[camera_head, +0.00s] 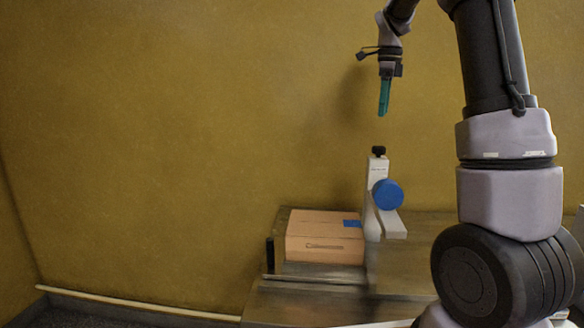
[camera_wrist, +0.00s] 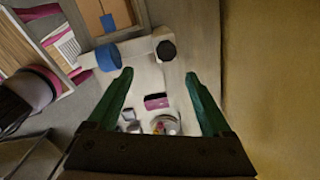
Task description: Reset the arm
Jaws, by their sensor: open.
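My gripper (camera_head: 384,98) hangs in the air with its teal fingers pointing down, above a pale upright stand (camera_head: 373,190). The stand has a black knob (camera_head: 378,151) on top and a blue round knob (camera_head: 387,194) on its side. In the wrist view my gripper (camera_wrist: 158,82) shows two green fingers spread wide, with nothing between the tips. The blue knob (camera_wrist: 107,58) and black knob (camera_wrist: 166,50) lie beyond the fingertips in that view. My gripper is apart from everything.
A cardboard box (camera_head: 325,238) with a blue patch sits on the metal table (camera_head: 300,305), left of the stand. Small objects, including a pink one (camera_wrist: 155,101), lie below the fingers in the wrist view. A yellow wall (camera_head: 180,130) stands behind. The air around my gripper is clear.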

